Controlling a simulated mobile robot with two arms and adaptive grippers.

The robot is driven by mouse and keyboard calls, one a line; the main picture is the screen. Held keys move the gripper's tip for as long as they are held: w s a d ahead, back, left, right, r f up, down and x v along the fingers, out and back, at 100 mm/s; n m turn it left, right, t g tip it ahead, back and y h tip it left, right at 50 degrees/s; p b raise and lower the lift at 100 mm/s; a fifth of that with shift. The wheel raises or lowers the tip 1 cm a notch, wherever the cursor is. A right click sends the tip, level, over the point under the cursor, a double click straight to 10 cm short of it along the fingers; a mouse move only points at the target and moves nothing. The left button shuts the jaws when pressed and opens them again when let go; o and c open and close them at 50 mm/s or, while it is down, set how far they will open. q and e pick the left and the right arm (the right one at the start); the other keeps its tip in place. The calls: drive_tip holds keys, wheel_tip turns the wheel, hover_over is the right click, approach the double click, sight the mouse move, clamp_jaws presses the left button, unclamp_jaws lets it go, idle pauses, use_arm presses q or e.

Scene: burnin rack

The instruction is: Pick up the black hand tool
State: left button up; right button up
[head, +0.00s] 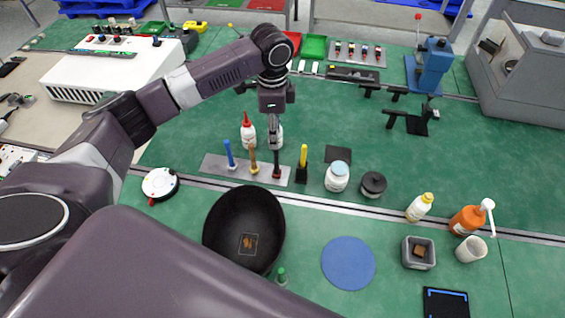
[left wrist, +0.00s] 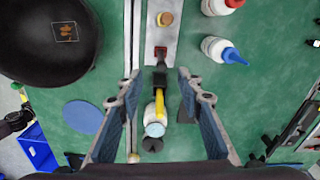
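The black hand tool (head: 276,160) stands upright at the right end of a grey metal holder strip (head: 213,166), with red at its base. In the left wrist view the black tool (left wrist: 159,76) lies between the fingers, seen from above, with a red piece beside it. My left gripper (head: 275,128) points down just above the tool. In the left wrist view its fingers (left wrist: 157,84) are wide apart, one on each side of the tool, with gaps. My right gripper is not identifiable in either view.
Blue (head: 230,155) and orange (head: 253,158) tools stand left on the strip. A yellow-handled tool (head: 303,157) stands close on the right. Bottles (head: 248,135) are behind, a black pan (head: 222,222) in front. A blue-lidded jar (head: 337,177) stands to the right.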

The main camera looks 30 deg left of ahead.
sight(277, 170)
use_arm(q)
drive_tip(key=shift+w+f+b, duration=0.1)
drive_tip(key=shift+f+b, duration=0.25)
drive_tip(key=shift+f, duration=0.4)
drive_tip(key=shift+f+b, duration=0.25)
drive_tip(key=shift+b, duration=0.15)
wheel_tip(277, 170, down, 4)
drive_tip(key=b, duration=0.4)
drive_tip(key=shift+r, duration=0.1)
drive_tip(key=shift+w+f+b, duration=0.1)
drive_tip(key=shift+f+b, duration=0.2)
drive_tip(key=shift+f, duration=0.7)
wheel_tip(277, 170, down, 6)
drive_tip(key=p, duration=0.2)
drive_tip(key=shift+r+p, duration=0.2)
drive_tip(key=shift+p, duration=0.1)
drive_tip(key=shift+f, duration=0.4)
use_arm(e)
drive_tip(key=f, duration=0.4)
drive_tip(key=shift+w+f, duration=0.1)
drive_tip(key=shift+w, duration=0.3)
use_arm(q)
clamp_jaws()
